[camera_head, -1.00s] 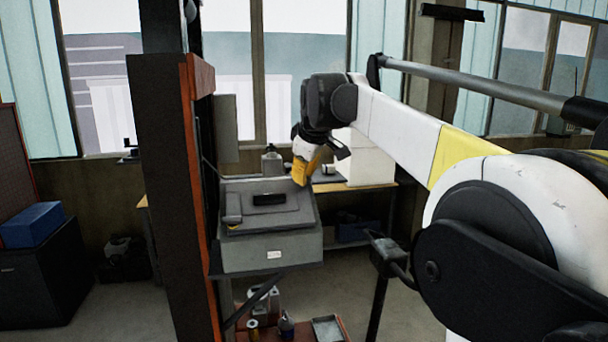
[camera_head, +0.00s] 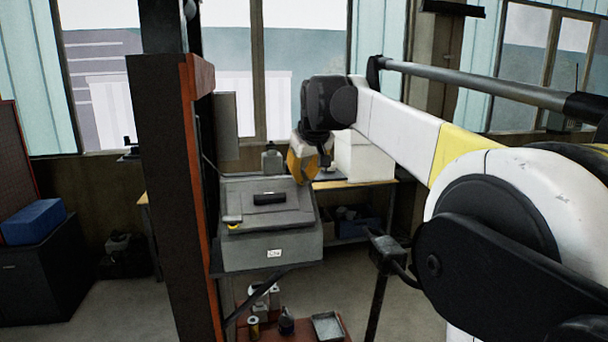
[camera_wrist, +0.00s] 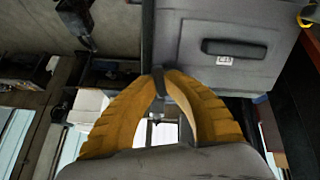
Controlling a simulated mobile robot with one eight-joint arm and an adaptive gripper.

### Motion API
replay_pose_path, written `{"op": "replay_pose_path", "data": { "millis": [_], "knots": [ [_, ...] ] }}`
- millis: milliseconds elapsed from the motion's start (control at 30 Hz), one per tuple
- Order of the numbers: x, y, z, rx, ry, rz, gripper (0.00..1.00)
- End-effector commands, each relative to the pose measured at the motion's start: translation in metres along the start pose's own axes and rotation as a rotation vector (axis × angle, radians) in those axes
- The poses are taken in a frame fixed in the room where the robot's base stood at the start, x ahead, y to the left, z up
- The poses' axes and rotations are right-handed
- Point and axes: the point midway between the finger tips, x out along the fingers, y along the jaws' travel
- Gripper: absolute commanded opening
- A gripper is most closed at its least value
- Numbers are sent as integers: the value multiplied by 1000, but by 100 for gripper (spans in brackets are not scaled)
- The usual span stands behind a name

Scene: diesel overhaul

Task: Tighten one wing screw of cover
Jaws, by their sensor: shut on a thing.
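The cover (camera_head: 268,212) is a grey lid with a black handle, lying on a grey box. My gripper (camera_head: 301,182), with yellow fingers, points down at the cover's right back edge. In the wrist view, the fingertips (camera_wrist: 160,74) are shut on a small dark piece (camera_wrist: 158,84) beside the cover's edge; it looks like a wing screw but is mostly hidden. A yellow-marked small part (camera_head: 234,226), possibly another wing screw, is at the cover's left front; it also shows in the wrist view's top right corner (camera_wrist: 306,16). The cover (camera_wrist: 228,28) fills the wrist view's upper right.
A dark post with an orange edge (camera_head: 196,150) stands close left of the box. A grey bottle (camera_head: 271,159) and a white box (camera_head: 364,157) are behind. A low red cart (camera_head: 300,331) with bottles and a tray (camera_head: 327,326) stands below.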

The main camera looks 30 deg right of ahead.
Motion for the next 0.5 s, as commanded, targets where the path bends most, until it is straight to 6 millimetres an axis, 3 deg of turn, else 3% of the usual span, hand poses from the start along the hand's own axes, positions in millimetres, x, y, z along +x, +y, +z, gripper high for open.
{"op": "replay_pose_path", "data": {
  "millis": [133,333,500],
  "knots": [
    [0,0,1,37,-3,-1,0],
    [0,0,1,313,-4,0,0],
    [1,0,1,401,-3,0,0]
  ]
}}
